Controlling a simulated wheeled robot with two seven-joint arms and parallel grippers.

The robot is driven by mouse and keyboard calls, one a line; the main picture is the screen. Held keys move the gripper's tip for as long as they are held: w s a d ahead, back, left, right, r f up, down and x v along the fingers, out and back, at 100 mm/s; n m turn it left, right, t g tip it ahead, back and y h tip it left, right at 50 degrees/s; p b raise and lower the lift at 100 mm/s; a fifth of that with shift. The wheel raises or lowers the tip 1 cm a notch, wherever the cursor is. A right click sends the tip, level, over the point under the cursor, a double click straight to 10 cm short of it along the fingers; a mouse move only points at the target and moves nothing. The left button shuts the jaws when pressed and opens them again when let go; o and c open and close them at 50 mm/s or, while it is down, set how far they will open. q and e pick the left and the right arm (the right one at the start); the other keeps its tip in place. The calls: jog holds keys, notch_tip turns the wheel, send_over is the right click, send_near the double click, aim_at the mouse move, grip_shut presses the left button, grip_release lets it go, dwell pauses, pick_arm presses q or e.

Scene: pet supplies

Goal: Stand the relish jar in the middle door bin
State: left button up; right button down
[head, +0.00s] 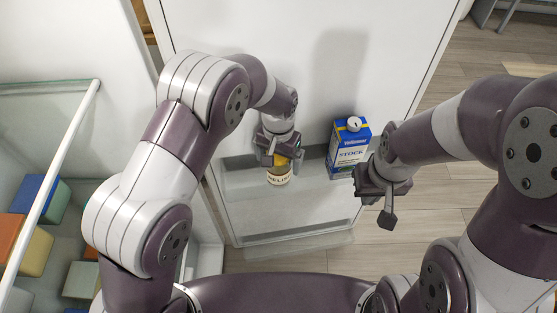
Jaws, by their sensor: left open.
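The relish jar (279,176), with a pale label and a yellowish upper part, appears upright at the clear bin (240,180) on the inside of the open fridge door. My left gripper (281,160) is right above the jar with its fingers open around or beside the jar's top. The fingers hide part of the jar, and I cannot tell whether they touch it. My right gripper (376,203) is to the right, beside the door's edge, empty, with its fingers apart.
A blue and white stock carton (349,150) stands at the right end of the same bin, between my grippers. A lower clear door bin (290,243) looks empty. Glass shelves (45,95) with several coloured boxes are at left. Wooden floor (440,225) lies at right.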

pick_arm(q)
notch_tip(320, 180, up, 11)
jog(key=shift+f, duration=0.1)
jog(key=s+a+n+t, duration=0.1)
jog(key=s+a+n, duration=0.4)
jog(key=s+a, duration=1)
jog(key=a, duration=0.3)
jog(key=shift+s+f, duration=0.25)
